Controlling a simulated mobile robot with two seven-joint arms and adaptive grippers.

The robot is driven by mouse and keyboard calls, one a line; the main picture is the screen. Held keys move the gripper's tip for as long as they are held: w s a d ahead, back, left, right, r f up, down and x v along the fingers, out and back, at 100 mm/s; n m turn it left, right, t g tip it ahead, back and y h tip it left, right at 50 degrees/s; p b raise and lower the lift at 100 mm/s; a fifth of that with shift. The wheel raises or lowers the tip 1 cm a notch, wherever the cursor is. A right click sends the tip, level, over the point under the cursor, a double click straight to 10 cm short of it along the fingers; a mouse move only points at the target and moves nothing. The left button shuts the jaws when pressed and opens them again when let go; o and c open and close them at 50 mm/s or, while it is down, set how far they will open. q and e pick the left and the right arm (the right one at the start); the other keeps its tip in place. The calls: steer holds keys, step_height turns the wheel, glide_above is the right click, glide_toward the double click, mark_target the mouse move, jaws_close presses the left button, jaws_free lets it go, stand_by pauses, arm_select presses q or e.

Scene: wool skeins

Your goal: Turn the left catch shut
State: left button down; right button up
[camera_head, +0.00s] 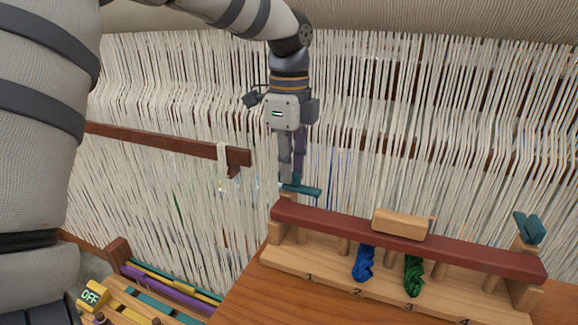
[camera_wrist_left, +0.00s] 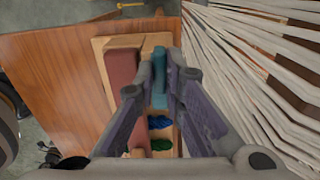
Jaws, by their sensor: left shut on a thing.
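The left catch (camera_head: 308,190) is a small teal bar at the left end of the wooden skein rack (camera_head: 372,283). It lies roughly along the rack, beside the dark red bar (camera_head: 330,224) and on its loom side. My left gripper (camera_head: 292,180) points down at it with its fingers closed on it. In the left wrist view the teal catch (camera_wrist_left: 160,92) shows between the fingertips (camera_wrist_left: 160,68), next to the red bar (camera_wrist_left: 121,70). The right catch (camera_head: 529,228), also teal, stands on a post at the rack's right end. My right gripper is not in view.
A blue skein (camera_head: 364,263) and a green skein (camera_head: 413,275) hang under the red bar. A wooden block (camera_head: 401,223) sits on the bar. White warp threads (camera_head: 430,120) stand close behind the rack. A dark wooden beam (camera_head: 170,143) crosses at left.

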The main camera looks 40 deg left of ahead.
arm_select(q)
steer(key=m, duration=0.5)
steer(key=shift+r+m, duration=0.1)
steer(key=shift+m, duration=0.2)
steer(key=m, duration=0.5)
steer(key=shift+m, duration=0.3)
steer(key=c, duration=1.7)
jaws_free()
step_height(320, 180, up, 12)
